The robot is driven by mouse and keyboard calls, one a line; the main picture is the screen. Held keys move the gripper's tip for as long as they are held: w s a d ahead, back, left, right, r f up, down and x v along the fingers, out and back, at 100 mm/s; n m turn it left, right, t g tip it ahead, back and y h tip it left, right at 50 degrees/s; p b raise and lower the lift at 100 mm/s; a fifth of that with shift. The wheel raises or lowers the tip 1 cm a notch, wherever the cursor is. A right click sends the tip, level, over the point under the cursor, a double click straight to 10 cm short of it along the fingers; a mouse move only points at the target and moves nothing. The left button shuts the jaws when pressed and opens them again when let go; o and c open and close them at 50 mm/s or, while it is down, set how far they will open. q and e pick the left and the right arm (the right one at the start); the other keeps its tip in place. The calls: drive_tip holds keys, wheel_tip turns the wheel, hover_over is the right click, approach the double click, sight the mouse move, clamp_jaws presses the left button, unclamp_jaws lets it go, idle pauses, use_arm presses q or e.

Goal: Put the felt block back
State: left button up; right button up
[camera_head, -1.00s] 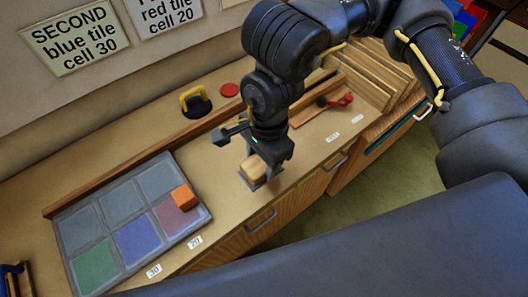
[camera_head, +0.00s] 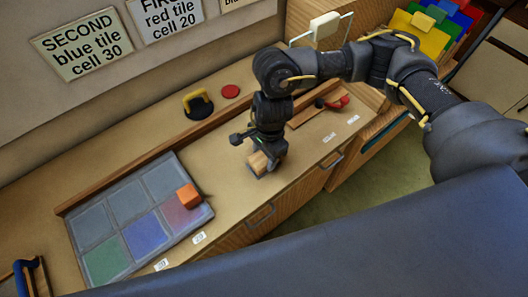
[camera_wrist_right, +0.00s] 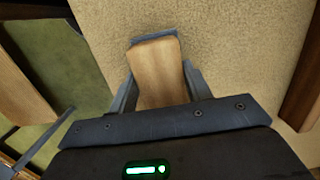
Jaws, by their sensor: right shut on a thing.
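The felt block (camera_head: 258,163) is a pale wooden block with a grey-blue layer on its underside. My right gripper (camera_head: 266,158) is shut on it, pointing down at the worktop. In the right wrist view the wooden face of the felt block (camera_wrist_right: 157,75) sits between the two fingers (camera_wrist_right: 160,90), with the grey layer showing past its far end. The block is at or just above the worktop; I cannot tell if it touches. My left gripper is not in view.
Bare worktop (camera_head: 222,175) surrounds the block.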

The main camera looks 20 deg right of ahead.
drive_tip(key=shift+f, duration=0.1)
drive_tip(key=o, duration=0.9)
drive_tip(key=r+b, duration=0.1)
drive_tip(key=r, duration=0.3)
drive_tip(key=d+r+b, duration=0.1)
drive_tip(key=r, duration=0.3)
drive_tip(key=r+b, duration=0.1)
drive_tip(key=r, duration=0.3)
drive_tip(key=shift+w+d, duration=0.15)
drive_tip(key=shift+w, duration=0.05)
